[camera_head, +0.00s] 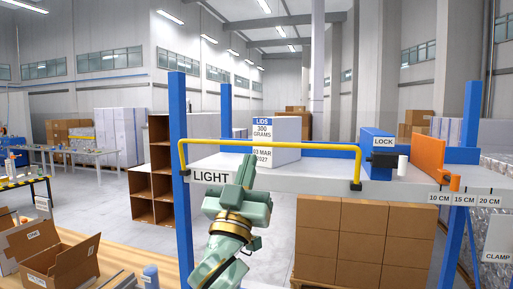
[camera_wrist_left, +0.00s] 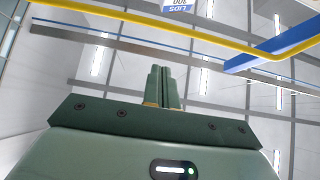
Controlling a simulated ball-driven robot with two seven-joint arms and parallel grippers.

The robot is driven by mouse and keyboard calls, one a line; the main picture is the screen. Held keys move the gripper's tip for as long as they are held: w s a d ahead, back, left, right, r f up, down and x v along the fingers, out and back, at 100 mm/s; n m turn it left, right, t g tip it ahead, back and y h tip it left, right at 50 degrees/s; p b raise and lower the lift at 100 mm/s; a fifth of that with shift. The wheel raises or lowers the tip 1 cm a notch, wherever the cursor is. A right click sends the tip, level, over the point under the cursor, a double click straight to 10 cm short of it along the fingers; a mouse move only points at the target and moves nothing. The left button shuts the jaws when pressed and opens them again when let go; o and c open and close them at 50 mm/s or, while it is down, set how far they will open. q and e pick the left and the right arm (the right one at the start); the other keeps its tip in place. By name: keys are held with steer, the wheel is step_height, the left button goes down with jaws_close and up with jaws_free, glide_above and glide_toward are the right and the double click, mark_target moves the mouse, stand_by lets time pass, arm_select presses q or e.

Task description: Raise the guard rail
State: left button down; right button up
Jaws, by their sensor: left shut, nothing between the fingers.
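The yellow guard rail (camera_head: 268,144) stands along the front edge of the white shelf in the head view, its bar level above the shelf. Its right end goes down to a black foot, and its left end bends down beside the blue post. The rail also crosses the top of the left wrist view (camera_wrist_left: 190,24). My left gripper (camera_head: 245,170) is shut and empty, pointing up just in front of the shelf edge, its tips a little below the bar. In the left wrist view its fingers (camera_wrist_left: 162,86) are together, apart from the rail. My right gripper is not in view.
A white LIDS box (camera_head: 287,135) stands on the shelf (camera_head: 320,170) behind the rail. Blue posts (camera_head: 180,150) frame the shelf. Open cartons (camera_head: 62,262) sit on a table at lower left.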

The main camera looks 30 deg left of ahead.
arm_select(q)
steer(key=w+a+r, duration=0.1)
steer(key=w, duration=0.4)
steer(key=shift+w+a+r+p, duration=0.2)
steer(key=shift+w+r+p, duration=0.1)
steer(key=shift+w+p, duration=0.1)
steer(key=w+r+g+p, duration=0.1)
steer(key=p, duration=0.4)
steer(key=shift+w+a, duration=0.1)
steer(key=shift+a, duration=0.05)
steer(key=shift+f, duration=0.1)
